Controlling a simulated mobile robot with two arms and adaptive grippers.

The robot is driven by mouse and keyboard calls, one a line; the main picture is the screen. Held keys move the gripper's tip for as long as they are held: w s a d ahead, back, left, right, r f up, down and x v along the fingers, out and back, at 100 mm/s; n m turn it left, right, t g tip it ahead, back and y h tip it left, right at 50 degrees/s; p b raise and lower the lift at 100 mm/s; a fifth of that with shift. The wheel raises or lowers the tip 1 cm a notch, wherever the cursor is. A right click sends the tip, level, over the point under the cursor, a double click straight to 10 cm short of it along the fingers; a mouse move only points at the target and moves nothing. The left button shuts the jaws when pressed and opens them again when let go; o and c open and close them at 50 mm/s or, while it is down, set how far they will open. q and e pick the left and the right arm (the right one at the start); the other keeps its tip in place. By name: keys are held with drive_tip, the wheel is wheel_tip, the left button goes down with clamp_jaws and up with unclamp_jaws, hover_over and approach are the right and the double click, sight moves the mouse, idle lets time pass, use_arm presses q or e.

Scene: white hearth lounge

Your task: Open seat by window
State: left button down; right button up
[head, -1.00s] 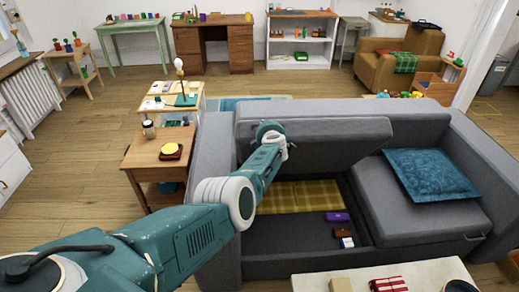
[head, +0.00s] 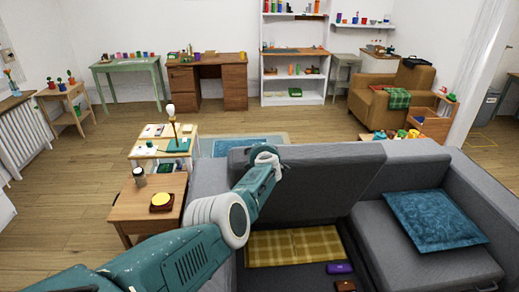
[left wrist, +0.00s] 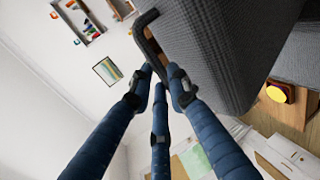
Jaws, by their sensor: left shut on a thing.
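The grey sofa seat lid (head: 325,185) stands raised at a steep angle in the head view. Below it the storage space is exposed, with a yellow checked cloth (head: 295,247) inside. My left gripper (head: 267,158) is at the lid's upper left edge. In the left wrist view the lid's grey fabric (left wrist: 225,45) fills the upper right, with a dark bar handle (left wrist: 149,40) along its edge. The fingers of my left gripper (left wrist: 162,80) are closed at the lower end of this handle. My right gripper is not in view.
A purple case (head: 340,268) lies in the storage space. A teal cushion (head: 435,218) rests on the sofa's right seat. A wooden side table (head: 140,208) with a yellow-topped object stands close left of the sofa. Open floor (head: 60,210) lies further left.

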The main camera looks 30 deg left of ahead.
use_arm(q)
drive_tip(key=c, duration=1.6)
unclamp_jaws()
drive_tip(key=shift+w+d+r, duration=0.2)
drive_tip(key=shift+d+r, duration=0.2)
drive_tip(key=shift+d, duration=0.05)
drive_tip(key=shift+c, duration=0.2)
drive_tip(key=shift+s+d, duration=0.1)
drive_tip(key=shift+d, duration=0.1)
drive_tip(key=shift+a, duration=0.15)
drive_tip(key=shift+r, duration=0.6)
drive_tip(key=shift+s+a+r, duration=0.1)
drive_tip(key=shift+r, duration=0.6)
wheel_tip(320, 180, up, 8)
drive_tip(key=shift+d+f, duration=0.25)
drive_tip(key=shift+d, duration=0.05)
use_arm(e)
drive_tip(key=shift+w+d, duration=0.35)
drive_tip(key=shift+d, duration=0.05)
